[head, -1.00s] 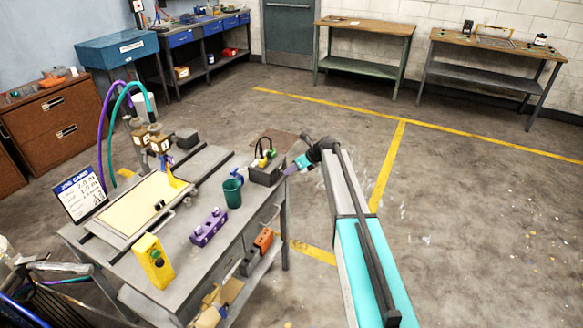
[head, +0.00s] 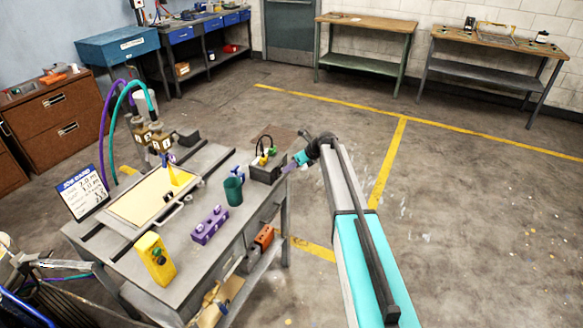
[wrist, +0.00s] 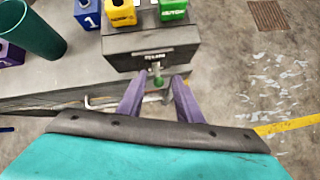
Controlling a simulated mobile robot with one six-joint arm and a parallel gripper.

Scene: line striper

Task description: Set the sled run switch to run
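A dark box (wrist: 152,47) with a small label stands at the bench edge in the wrist view. A small lever with a green tip (wrist: 158,82) sticks out of its near face, apparently the switch. Its setting cannot be read. My gripper (wrist: 158,83) has two purple fingers, spread apart with the green tip between their ends. I see no clear contact. In the head view the box (head: 265,172) sits at the bench's right end, and my gripper (head: 290,166) is at its right side, too small there to show its fingers.
Yellow (wrist: 120,13) and green (wrist: 173,9) blocks sit on the box, with a blue block (wrist: 86,13) beside it. A green cup (head: 233,191), a purple block (head: 209,225) and a yellow control box (head: 154,259) stand on the bench (head: 200,268). The floor at right is clear.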

